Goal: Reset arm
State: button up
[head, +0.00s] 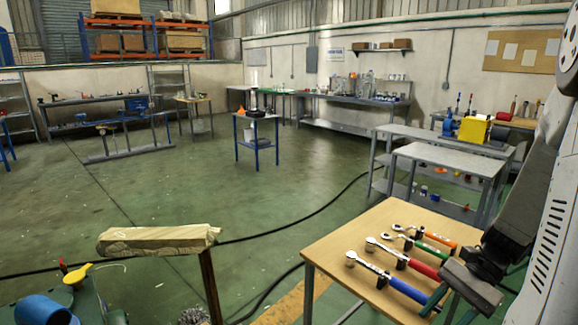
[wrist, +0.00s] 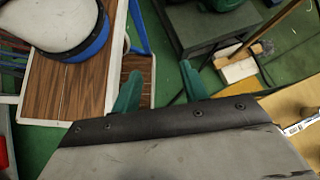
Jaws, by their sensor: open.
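My gripper (head: 445,303) shows at the lower right of the head view, in front of the right part of a small wooden table (head: 340,235). In the wrist view, its two green fingers (wrist: 160,88) are spread apart with nothing between them. My arm comes down from the right edge of the head view. Several ratchet-like tools lie in a row on the table, with a blue-handled one (head: 405,289) nearest the gripper, then a red-handled one (head: 424,269). I cannot tell how high the gripper is above the tabletop.
Grey metal tables (head: 450,158) stand behind the wooden table. A small blue-legged table (head: 257,140) stands mid-floor. A beam with a wrapped top (head: 158,240) is at the lower left. Dark cables cross the green floor, which is largely open at centre left.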

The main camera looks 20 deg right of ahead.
jog(key=s+a+r+n+t+h, duration=0.2)
jog(key=a+r+n+h, duration=0.7)
jog(key=a+r+n, duration=0.6)
jog(key=shift+s+a+r+h, duration=0.15)
jog(key=shift+s+a+h, duration=0.25)
jog(key=shift+s, duration=0.25)
